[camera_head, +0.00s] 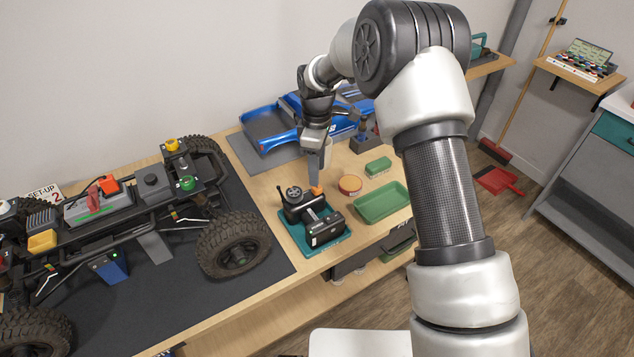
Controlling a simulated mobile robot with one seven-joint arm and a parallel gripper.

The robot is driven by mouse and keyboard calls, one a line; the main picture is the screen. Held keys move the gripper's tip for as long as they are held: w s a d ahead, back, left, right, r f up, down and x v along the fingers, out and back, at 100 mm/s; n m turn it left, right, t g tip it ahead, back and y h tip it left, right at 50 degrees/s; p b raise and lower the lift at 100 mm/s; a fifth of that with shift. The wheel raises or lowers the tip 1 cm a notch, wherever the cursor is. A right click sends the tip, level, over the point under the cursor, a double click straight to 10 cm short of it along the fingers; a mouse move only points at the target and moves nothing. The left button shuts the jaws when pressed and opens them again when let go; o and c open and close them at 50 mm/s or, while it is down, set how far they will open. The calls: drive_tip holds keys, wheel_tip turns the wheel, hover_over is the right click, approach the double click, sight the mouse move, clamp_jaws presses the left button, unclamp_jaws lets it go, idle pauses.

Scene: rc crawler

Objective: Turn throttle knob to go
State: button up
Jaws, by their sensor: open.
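A black radio transmitter (318,222) lies on a teal tray (291,239) on the workbench. A dark round wheel (293,193) shows at its upper left. A small orange piece (317,190) shows at its back edge; it may be the throttle knob, but its marks are too small to read. My gripper (315,182) points down right beside the orange piece, behind the transmitter. It is open, though its fingers overlap in this view. I cannot tell whether a finger touches the orange piece.
The crawler chassis (110,212) with big tyres stands on a dark mat at left. A blue car body (290,115) lies behind my gripper. A round orange-topped tin (350,184), a green box (378,167) and a green tray (382,203) stand close on the right.

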sight(317, 189)
drive_tip(key=shift+f, duration=2.75)
clamp_jaws()
